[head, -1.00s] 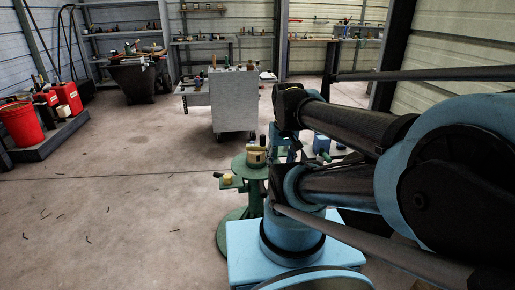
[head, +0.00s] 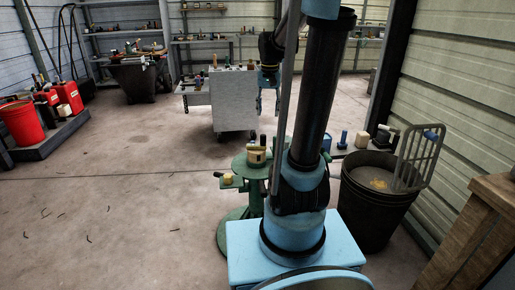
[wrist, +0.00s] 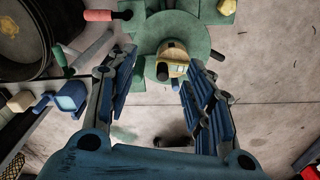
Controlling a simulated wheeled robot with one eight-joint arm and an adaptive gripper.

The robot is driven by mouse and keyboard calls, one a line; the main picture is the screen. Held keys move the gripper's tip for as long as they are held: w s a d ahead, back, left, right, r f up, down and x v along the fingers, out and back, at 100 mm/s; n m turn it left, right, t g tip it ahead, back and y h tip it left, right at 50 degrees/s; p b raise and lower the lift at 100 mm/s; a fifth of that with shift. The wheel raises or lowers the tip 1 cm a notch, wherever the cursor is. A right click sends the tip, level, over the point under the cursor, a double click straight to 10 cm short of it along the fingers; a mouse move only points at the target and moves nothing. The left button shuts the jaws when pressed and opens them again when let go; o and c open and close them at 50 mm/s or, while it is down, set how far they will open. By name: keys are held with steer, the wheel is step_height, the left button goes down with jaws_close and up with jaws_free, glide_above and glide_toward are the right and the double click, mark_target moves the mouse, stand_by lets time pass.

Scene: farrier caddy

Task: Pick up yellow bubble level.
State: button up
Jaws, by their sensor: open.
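A green round stand (head: 252,168) holds a squat yellow-tan object (head: 257,155) with dark parts on top. In the wrist view this object (wrist: 176,66) lies beyond and between the fingertips, with a yellow face showing. A smaller yellow block (head: 228,179) sits on the stand's side arm and also shows at the top of the wrist view (wrist: 227,6). I cannot tell for sure which is the bubble level. My gripper (wrist: 162,72) is open and empty, apart from both.
A black bucket (head: 375,205) with a grey rack stands right of my arm. A small bench with blue and cream items (head: 362,140) is behind it. A grey cabinet (head: 233,105) stands behind the stand.

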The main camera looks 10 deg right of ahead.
steer(key=m, duration=0.1)
glide_above(263, 135)
steer(key=f, duration=0.1)
steer(key=shift+g, duration=0.3)
step_height(263, 135, down, 12)
steer(key=shift+d+f, duration=0.15)
steer(key=shift+f, duration=0.05)
steer(key=shift+w+f, duration=0.1)
steer(key=shift+f, duration=2.55)
jaws_close()
